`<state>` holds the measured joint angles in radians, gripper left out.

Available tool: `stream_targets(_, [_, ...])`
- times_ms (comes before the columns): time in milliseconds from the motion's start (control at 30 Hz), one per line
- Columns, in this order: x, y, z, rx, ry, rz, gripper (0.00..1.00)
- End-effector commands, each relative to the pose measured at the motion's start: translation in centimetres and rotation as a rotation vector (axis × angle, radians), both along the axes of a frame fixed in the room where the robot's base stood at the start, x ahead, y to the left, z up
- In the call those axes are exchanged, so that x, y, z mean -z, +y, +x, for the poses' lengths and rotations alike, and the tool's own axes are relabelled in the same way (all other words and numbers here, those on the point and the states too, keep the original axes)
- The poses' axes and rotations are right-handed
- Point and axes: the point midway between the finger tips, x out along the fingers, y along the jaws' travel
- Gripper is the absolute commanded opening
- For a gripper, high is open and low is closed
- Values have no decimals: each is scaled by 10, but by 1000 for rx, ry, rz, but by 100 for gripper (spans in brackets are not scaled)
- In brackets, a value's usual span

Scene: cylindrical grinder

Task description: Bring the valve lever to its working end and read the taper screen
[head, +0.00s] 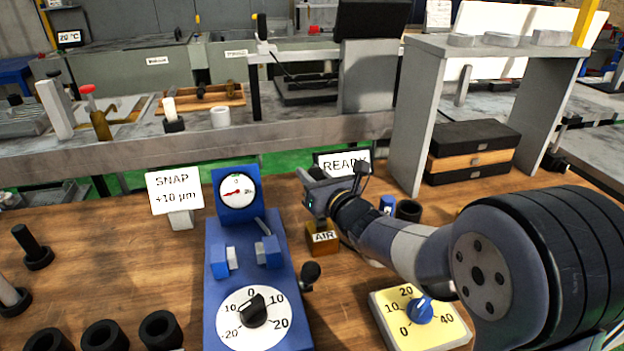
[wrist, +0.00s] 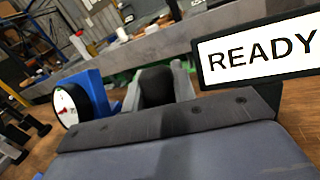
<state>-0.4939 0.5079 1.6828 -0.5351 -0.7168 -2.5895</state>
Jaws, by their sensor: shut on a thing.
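The air valve is a small wooden-coloured block (head: 321,240) marked AIR, standing on the bench right of the blue gauge fixture. My gripper (head: 313,192) is just above it. In the wrist view the jaws (wrist: 157,92) are shut on a dark rounded knob (wrist: 157,86), which I take to be the valve lever's grip. The lever is hidden behind my gripper in the head view, so its angle cannot be told. The taper screen (head: 342,163) reads READY, partly covered by my gripper; it is clear in the wrist view (wrist: 258,50).
The blue fixture (head: 223,300) has a dial gauge, a numbered knob and a black-knobbed side lever (head: 311,272). A SNAP +10 µm sign (head: 175,192) stands left. A yellow dial plate (head: 420,318) lies below my arm. Dark rings and a grey arch stand around.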

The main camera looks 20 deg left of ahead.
Motion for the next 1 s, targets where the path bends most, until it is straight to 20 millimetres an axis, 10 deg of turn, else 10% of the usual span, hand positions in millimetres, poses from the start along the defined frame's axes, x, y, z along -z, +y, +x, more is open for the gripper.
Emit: stream_targets(1000, [-6,-12,-18,1,-209,129,0])
